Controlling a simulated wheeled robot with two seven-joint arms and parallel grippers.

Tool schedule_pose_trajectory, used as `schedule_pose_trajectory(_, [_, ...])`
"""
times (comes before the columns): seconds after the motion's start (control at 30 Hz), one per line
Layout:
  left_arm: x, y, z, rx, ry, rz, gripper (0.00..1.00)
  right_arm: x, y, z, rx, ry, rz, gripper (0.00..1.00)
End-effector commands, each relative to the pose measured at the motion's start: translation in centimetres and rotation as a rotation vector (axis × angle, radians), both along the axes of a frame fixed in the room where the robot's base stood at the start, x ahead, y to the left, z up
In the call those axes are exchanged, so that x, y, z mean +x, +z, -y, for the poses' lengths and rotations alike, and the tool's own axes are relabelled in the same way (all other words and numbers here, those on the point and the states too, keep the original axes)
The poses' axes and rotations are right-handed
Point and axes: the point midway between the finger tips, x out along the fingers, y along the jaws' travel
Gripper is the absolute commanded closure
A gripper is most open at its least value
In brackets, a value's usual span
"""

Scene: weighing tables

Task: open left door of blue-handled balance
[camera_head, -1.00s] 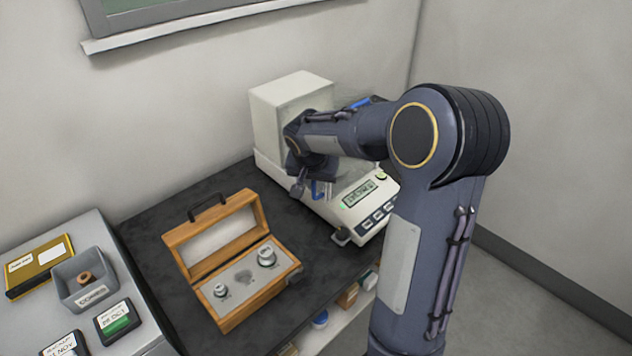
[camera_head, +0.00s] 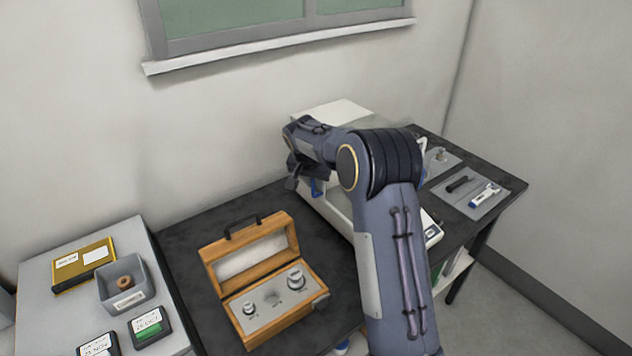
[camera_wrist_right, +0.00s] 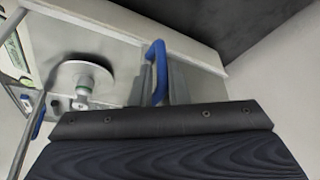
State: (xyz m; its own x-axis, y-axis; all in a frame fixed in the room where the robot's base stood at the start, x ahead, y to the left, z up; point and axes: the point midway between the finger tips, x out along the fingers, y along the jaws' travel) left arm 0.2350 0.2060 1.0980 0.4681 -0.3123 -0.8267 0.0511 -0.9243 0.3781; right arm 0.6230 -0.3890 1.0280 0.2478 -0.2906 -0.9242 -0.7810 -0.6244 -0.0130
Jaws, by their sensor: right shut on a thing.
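The balance, with its off-white rear housing (camera_head: 335,110), stands on the dark table, largely hidden behind my right arm. My right gripper (camera_head: 312,184) is at its left side, near the rear housing, and is shut on the blue handle (camera_head: 318,188) of the left door. In the right wrist view the blue handle (camera_wrist_right: 156,70) sits between the grey fingers (camera_wrist_right: 162,86). The round metal pan (camera_wrist_right: 84,76) shows beside it inside the chamber. The door's glass is hard to make out. My left gripper is not in view.
An open wooden weight box (camera_head: 212,272) stands to the left of the balance on the dark table (camera_head: 182,250). A grey tray (camera_head: 466,208) with small tools lies to the right. A grey side table (camera_head: 50,310) at the left holds a bin and small boxes.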

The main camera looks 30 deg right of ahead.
Motion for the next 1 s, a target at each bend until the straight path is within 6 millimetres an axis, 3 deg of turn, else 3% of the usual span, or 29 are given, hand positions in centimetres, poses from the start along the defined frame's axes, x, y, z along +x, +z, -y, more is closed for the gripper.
schedule_pose_trajectory(0.03, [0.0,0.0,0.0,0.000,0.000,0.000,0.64,0.0,0.2,0.1,-0.004,0.002,0.002,0.81])
schedule_pose_trajectory(0.13, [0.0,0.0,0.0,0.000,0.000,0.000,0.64,0.0,0.1,0.1,-0.004,0.002,0.002,0.68])
schedule_pose_trajectory(0.47, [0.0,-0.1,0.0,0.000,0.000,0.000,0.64,-0.1,0.4,-0.1,-0.002,0.001,0.002,0.67])
schedule_pose_trajectory(0.83, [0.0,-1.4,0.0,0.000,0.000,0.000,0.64,-1.4,5.6,-1.8,-0.002,0.002,0.006,0.67])
schedule_pose_trajectory(1.0, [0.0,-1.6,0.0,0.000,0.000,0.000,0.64,-1.9,7.1,-2.2,-0.002,0.001,0.002,0.67])
